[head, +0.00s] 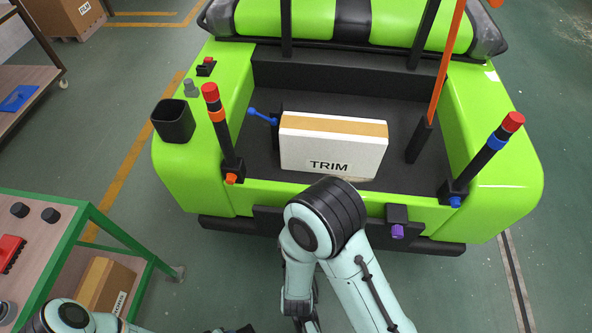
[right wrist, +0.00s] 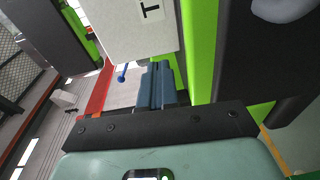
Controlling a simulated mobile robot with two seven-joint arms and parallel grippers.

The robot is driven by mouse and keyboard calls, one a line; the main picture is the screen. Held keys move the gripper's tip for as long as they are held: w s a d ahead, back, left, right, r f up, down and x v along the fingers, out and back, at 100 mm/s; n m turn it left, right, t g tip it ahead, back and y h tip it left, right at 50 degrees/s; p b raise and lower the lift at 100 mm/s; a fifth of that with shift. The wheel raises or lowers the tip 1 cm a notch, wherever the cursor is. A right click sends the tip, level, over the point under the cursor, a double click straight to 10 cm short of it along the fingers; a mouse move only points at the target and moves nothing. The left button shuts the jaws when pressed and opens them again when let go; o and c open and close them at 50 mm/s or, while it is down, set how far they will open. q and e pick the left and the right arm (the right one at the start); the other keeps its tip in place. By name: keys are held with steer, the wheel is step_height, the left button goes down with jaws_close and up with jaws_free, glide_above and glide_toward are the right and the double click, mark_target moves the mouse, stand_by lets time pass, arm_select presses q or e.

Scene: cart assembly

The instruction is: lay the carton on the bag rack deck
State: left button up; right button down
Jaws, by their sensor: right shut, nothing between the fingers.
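The carton (head: 332,150), white with a tan strip on top and the word TRIM on its front, appears to rest on the black bag rack deck (head: 262,160), near the front edge. The right wrist view shows part of the carton (right wrist: 128,32) beyond my fingers. My right gripper (right wrist: 160,82) is shut with nothing between its fingers, apart from the carton. In the head view it is low in the middle, below its own arm links, with the fingertips hard to make out. Only a dark bit of my left gripper (head: 238,329) shows at the bottom edge.
Posts with red caps (head: 225,135) (head: 487,155) stand at both front corners of the deck. A blue-ended lever (head: 262,117) is left of the carton and an orange pole (head: 442,65) is behind right. A green-framed bench (head: 95,215) stands at lower left.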

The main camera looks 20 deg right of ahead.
mark_target(325, 164)
steer(key=shift+t, duration=0.3)
steer(key=x, duration=0.7)
steer(key=b+x, duration=0.1)
steer(key=x, duration=0.2)
steer(key=shift+w+d+r, duration=0.1)
steer(key=shift+d+r, duration=0.1)
steer(key=shift+r, duration=0.2)
steer(key=shift+w+d+b, duration=0.15)
steer(key=shift+d, duration=0.45)
steer(key=shift+w+d+b, duration=0.15)
steer(key=shift+d, duration=0.45)
arm_select(q)
steer(key=shift+t+y, duration=0.3)
steer(key=shift+t, duration=0.2)
steer(key=shift+w+a+f, duration=0.4)
steer(key=shift+w+f, duration=0.2)
steer(key=shift+w, duration=0.15)
steer(key=shift+w+a+f, duration=0.35)
steer(key=shift+w+f, duration=0.25)
steer(key=shift+w, duration=0.15)
arm_select(e)
steer(key=shift+w+d, duration=0.25)
steer(key=shift+d, duration=0.3)
